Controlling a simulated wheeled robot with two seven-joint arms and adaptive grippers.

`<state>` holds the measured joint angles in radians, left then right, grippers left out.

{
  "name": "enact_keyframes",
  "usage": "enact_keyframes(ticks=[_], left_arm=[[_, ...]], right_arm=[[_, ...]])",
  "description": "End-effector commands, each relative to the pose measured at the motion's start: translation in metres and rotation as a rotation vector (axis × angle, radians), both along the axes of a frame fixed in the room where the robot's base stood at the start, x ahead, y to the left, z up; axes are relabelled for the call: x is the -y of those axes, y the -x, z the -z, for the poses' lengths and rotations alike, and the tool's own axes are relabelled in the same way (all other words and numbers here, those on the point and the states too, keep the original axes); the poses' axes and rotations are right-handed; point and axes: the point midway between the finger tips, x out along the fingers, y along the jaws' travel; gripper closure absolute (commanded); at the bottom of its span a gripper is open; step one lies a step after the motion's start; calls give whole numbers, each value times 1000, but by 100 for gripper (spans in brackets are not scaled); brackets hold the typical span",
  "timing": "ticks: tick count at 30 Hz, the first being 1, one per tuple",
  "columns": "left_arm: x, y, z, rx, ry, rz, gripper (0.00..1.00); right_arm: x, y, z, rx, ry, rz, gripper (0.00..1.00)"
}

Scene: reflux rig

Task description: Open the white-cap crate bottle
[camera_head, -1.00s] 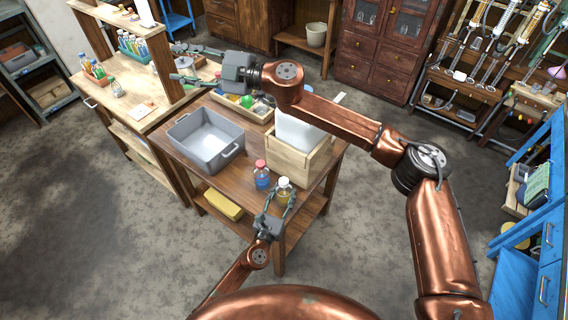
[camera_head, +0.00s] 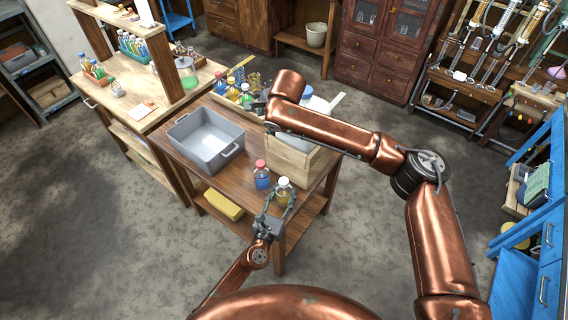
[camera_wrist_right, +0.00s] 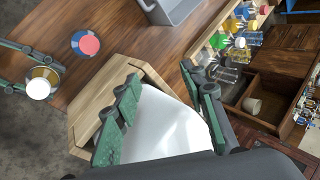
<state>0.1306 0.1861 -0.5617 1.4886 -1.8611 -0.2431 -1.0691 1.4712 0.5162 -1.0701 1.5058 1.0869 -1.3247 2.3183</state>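The white-cap bottle (camera_head: 284,189), with yellowish contents, stands upright at the near edge of the wooden table (camera_head: 232,186). My left gripper (camera_head: 278,203) has its fingers on both sides of it. The bottle's white cap (camera_wrist_right: 39,89) also shows in the right wrist view, uncovered, with left gripper fingers beside the bottle. My right gripper (camera_wrist_right: 162,73) is open above the wooden crate (camera_wrist_right: 93,102), its fingers apart over a large white object (camera_wrist_right: 165,128) inside. In the head view, my right arm hides that gripper's fingertips.
A red-capped blue bottle (camera_head: 261,175) stands close left of the white-cap bottle. A grey bin (camera_head: 207,138) sits further left. A tray (camera_head: 240,101) of small bottles is behind. Bare tabletop lies between the bin and the bottles.

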Motion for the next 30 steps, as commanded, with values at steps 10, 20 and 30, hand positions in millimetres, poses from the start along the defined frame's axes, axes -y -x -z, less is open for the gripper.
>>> enact_keyframes(ticks=[10,20,30], left_arm=[[0,0,0,0,0,0,100],[0,0,0,0,0,0,100],[0,0,0,0,0,0,100]], right_arm=[[45,107,58,-463,126,296,62],[57,132,77,-550,178,358,62],[56,131,127,-548,177,357,62]])
